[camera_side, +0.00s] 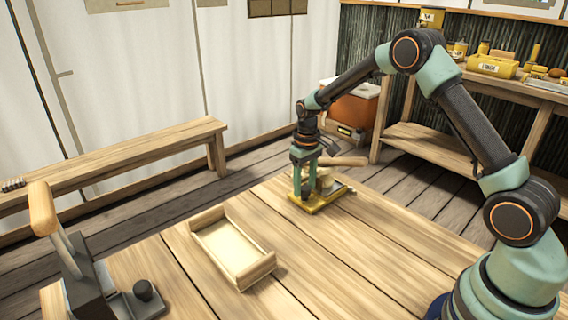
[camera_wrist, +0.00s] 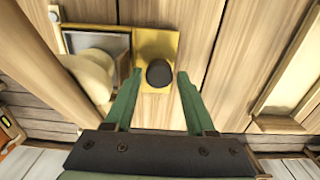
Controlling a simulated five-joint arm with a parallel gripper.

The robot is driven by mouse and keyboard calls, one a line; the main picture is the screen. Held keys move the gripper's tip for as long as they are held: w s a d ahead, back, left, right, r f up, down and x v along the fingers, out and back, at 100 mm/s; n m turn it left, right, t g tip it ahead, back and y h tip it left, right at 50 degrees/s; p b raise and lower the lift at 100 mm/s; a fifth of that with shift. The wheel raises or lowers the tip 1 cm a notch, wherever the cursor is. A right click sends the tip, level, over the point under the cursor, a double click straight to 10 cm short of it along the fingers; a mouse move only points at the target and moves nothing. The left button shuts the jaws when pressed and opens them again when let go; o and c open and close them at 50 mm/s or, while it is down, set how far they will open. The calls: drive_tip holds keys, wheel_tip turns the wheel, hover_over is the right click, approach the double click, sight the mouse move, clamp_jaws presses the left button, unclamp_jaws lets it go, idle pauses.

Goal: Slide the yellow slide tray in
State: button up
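The yellow slide tray (camera_wrist: 169,43) is a flat yellow plate with a round dark knob (camera_wrist: 159,73) near one end. In the side view the yellow tray (camera_side: 327,203) lies at the table's far edge. A pale rounded part (camera_wrist: 92,72) and a grey panel in a dark frame (camera_wrist: 100,43) sit over its other end in the wrist view. My gripper (camera_wrist: 160,76) is open, its green fingers on either side of the knob with visible gaps. In the side view my gripper (camera_side: 302,188) points down over the tray's near left end, partly hiding it.
A shallow open wooden tray (camera_side: 212,217) lies empty on the table. A dark lever device (camera_side: 95,290) with a wooden handle stands at the front left. Bare tabletop lies between them and the yellow tray. A bench (camera_side: 120,158) and a shelf stand behind.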

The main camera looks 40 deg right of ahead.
drive_tip(key=shift+r, duration=0.1)
wheel_tip(320, 180, up, 12)
idle(0.5)
drive_tip(key=s+a+r+t, duration=0.3)
drive_tip(key=s+a+r, duration=0.1)
drive_tip(key=s+r, duration=0.5)
drive_tip(key=s+a+t, duration=0.2)
drive_tip(key=s, duration=0.9)
drive_tip(key=shift+s+a+t, duration=0.25)
drive_tip(key=shift+s+t, duration=0.05)
